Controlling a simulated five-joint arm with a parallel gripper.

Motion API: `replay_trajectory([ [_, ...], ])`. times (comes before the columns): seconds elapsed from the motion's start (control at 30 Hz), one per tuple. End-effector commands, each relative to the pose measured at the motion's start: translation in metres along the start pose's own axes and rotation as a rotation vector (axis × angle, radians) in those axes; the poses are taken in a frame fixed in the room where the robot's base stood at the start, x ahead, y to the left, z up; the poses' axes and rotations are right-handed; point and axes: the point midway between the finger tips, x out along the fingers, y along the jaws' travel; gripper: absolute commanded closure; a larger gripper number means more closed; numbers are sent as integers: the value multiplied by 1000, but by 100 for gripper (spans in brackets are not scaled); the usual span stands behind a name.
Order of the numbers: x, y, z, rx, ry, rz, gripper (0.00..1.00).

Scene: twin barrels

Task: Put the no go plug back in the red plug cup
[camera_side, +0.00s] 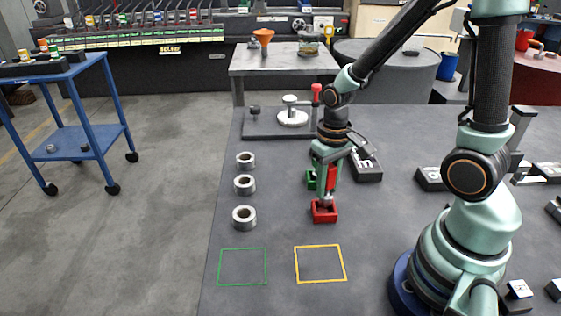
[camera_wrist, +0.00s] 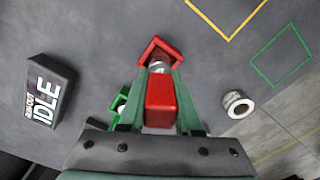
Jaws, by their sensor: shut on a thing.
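The no go plug has a red handle (camera_side: 332,174) and a metal end; its handle also shows in the wrist view (camera_wrist: 161,93). My gripper (camera_side: 327,184) is shut on this handle, one finger on each side. The red plug cup (camera_side: 324,213) stands on the table directly below the plug. In the wrist view the red cup (camera_wrist: 158,45) shows just beyond the plug's metal end (camera_wrist: 159,68). The metal end is at the cup's opening; I cannot tell how far in it is.
A green cup (camera_side: 311,180) stands close behind the red cup. Several metal rings (camera_side: 244,217) stand in a row at left. Yellow (camera_side: 320,263) and green (camera_side: 243,266) outlined squares in front are empty. A dark block marked IDLE (camera_wrist: 49,92) is nearby.

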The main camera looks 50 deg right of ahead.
Motion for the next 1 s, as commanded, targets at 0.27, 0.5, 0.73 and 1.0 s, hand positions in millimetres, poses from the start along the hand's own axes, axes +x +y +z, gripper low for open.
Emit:
replay_trajectory([
  [0.27,6,0,0,0,0,0,100],
  [0.5,11,0,0,0,-1,0,100],
  [0.73,16,0,0,0,-1,0,100],
  [1.0,22,0,0,0,-1,0,100],
])
